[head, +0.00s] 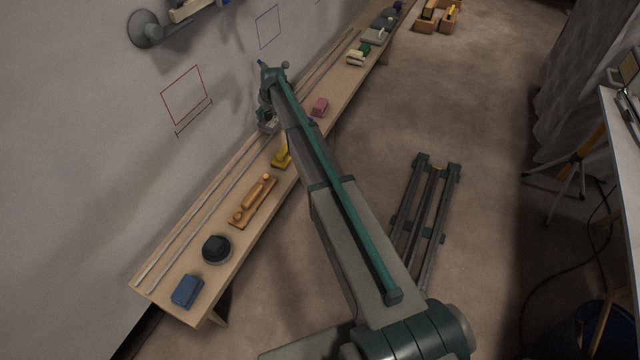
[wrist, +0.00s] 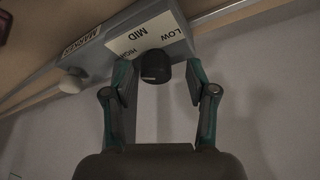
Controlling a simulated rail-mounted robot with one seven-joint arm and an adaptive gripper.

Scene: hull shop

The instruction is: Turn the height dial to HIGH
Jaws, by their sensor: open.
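The height dial (wrist: 155,67) is a black round knob on a grey box in the wrist view. I cannot tell which word the knob points to. My gripper (wrist: 158,76) is open, with one finger on each side of the knob.
A white knob (wrist: 72,80) sits beside a MARKER label (wrist: 83,46) on the same grey box. On the wooden bench (head: 180,308) are a blue block (head: 187,290), a black round object (head: 216,248), a wooden tool (head: 253,200), a yellow tool (head: 282,155) and a pink block (head: 319,107).

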